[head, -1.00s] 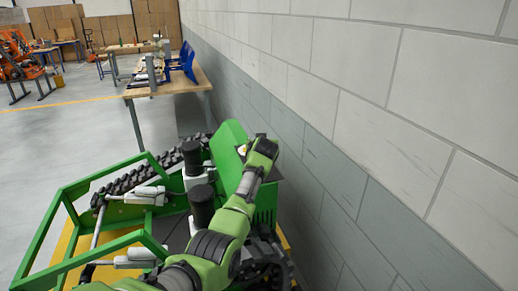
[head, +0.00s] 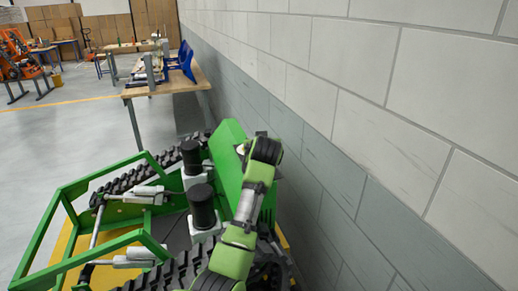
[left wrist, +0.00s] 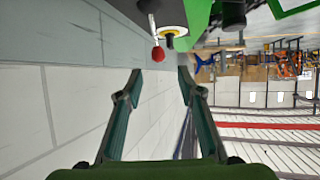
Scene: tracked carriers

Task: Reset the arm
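My green left arm (head: 240,235) rises from the bottom of the head view, over the right side of a green tracked carrier (head: 232,150). Its wrist end is beside the carrier's upright green panel, and the fingers are hidden there. In the left wrist view my left gripper (left wrist: 158,78) is open, its two fingers apart with nothing between them. Beyond the fingertips, near the top of that view, are a red knob (left wrist: 158,53) and a pale disc with a yellow ring (left wrist: 173,32) by the carrier. The knob is apart from the fingers. My right gripper is not in view.
A block wall (head: 350,120), grey below and white above, runs close along the right of my arm. A wooden workbench (head: 165,85) stands ahead beside the wall. Orange equipment (head: 15,70) is at the far left. The floor (head: 60,135) left of the carrier is open.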

